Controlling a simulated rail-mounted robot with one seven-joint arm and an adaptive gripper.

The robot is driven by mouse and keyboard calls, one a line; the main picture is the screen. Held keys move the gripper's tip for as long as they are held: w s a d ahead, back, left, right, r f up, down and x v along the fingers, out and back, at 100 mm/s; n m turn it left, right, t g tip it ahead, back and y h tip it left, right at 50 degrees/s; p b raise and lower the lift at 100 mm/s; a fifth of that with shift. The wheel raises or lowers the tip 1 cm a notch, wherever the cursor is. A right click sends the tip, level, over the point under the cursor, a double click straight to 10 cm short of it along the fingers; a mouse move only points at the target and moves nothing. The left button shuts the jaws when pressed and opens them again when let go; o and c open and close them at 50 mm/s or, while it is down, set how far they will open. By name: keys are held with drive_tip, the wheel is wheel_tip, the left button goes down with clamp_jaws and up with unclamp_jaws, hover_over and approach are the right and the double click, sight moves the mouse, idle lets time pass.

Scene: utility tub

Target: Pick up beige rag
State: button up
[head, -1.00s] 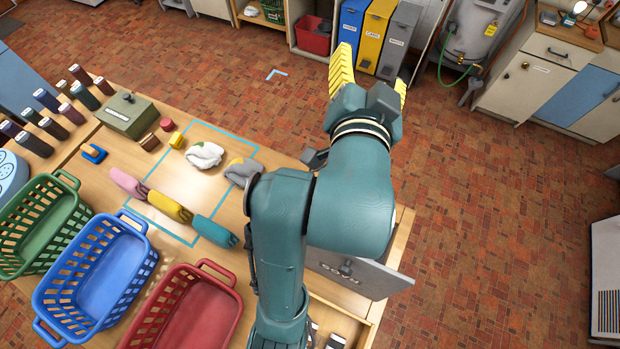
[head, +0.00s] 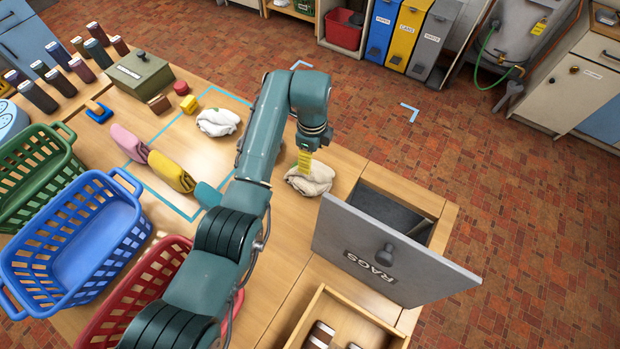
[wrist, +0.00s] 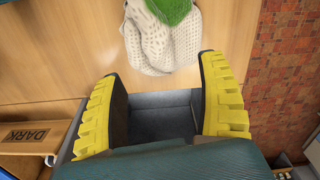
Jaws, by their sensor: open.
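The beige rag (head: 308,182) lies crumpled on the wooden bench, just left of the open rags bin in the head view. My gripper (head: 304,164) is above it, and a yellow finger overlaps the rag's upper edge there. In the wrist view a pale knitted rag (wrist: 155,42) with a green patch lies ahead of my fingers, at the top of the picture; from its place by the bin it appears to be the same rag. My gripper (wrist: 165,115) is open, with nothing between its fingers. Whether the fingertips touch the rag is unclear.
A white rag (head: 218,122) lies farther left. Baskets, including a blue one (head: 75,240), stand at lower left.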

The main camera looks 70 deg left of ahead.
drive_tip(key=f, duration=0.8)
drive_tip(key=shift+s+f+b, duration=0.25)
drive_tip(key=shift+s+b, duration=0.05)
drive_tip(key=shift+b, duration=0.1)
drive_tip(key=c, duration=1.3)
